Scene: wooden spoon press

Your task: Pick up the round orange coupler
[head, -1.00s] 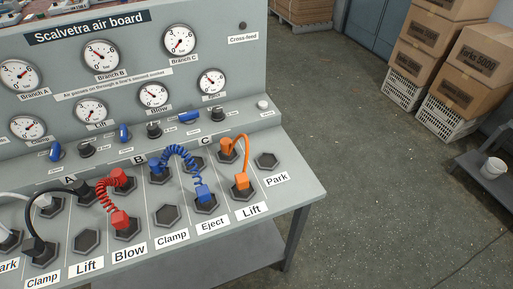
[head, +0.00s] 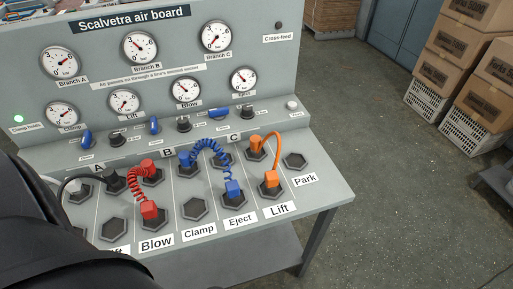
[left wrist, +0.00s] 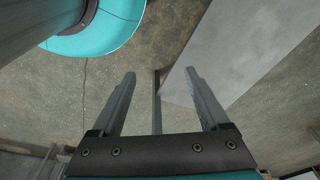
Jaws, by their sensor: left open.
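The round orange coupler (head: 257,146) sits in a hexagonal socket in the upper row of the air board, under letter C. No coupler shows in that view. In the head view a dark part of my arm fills the lower left corner, and no gripper shows. My right gripper is in neither view.
A blue coiled hose (head: 208,146) and a red coiled hose (head: 136,179) stand left of the orange one. The Park socket (head: 295,160) to its right is empty. Gauges (head: 216,37) line the upright panel.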

